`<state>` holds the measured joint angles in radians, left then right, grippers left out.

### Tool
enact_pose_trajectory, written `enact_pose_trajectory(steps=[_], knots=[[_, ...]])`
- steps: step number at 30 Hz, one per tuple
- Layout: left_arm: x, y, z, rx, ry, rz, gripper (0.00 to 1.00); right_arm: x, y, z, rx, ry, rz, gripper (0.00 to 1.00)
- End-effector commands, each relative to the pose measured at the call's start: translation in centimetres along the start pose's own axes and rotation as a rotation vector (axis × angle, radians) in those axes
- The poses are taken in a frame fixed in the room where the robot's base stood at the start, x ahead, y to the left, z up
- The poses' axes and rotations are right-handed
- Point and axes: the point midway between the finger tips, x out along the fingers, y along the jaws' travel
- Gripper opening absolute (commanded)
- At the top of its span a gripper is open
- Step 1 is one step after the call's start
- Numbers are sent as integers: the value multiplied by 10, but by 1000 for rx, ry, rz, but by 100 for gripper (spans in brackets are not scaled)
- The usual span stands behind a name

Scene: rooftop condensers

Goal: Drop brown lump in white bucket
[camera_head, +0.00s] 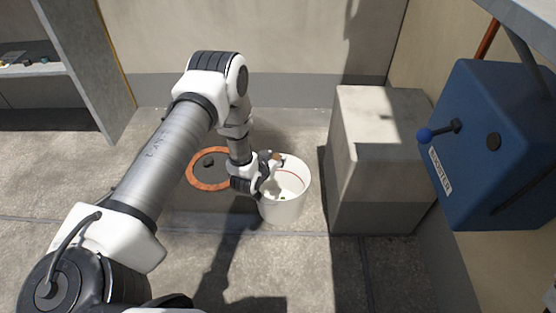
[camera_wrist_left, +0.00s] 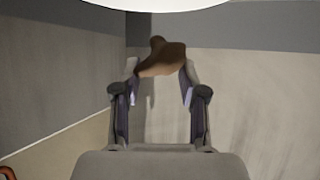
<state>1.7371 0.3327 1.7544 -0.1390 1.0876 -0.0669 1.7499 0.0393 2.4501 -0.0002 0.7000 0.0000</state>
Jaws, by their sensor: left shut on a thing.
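The white bucket (camera_head: 284,207) stands upright on the floor near the middle of the head view, with a thin red line inside. My left gripper (camera_head: 272,166) reaches over the bucket's left rim and hides part of its opening. It is shut on the brown lump (camera_head: 278,156), which also shows between the fingertips in the left wrist view (camera_wrist_left: 161,60). The lump appears at or above the bucket's opening; its exact height over the rim is hard to tell. Small bits show inside the bucket. My right gripper is not in view.
An orange ring (camera_head: 193,181) with a dark centre lies left of the bucket. A pale block (camera_head: 378,165) stands close on the right. A blue box (camera_head: 485,150) with a lever hangs further right. A grey shelf (camera_head: 32,71) stands at back left. The front floor is clear.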

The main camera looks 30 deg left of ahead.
Motion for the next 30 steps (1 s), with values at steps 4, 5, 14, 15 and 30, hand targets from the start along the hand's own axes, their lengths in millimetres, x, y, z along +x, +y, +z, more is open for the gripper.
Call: enact_pose_trajectory(steps=[4,5,14,15,30], knots=[[7,-2,12,0,1,0,16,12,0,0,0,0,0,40],[9,-2,16,-1,0,0,16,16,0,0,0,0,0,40],[28,-1,52,-1,1,0,16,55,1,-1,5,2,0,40],[30,-1,53,-1,1,1,16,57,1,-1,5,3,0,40],[29,-1,53,-1,1,1,71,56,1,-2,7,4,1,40]])
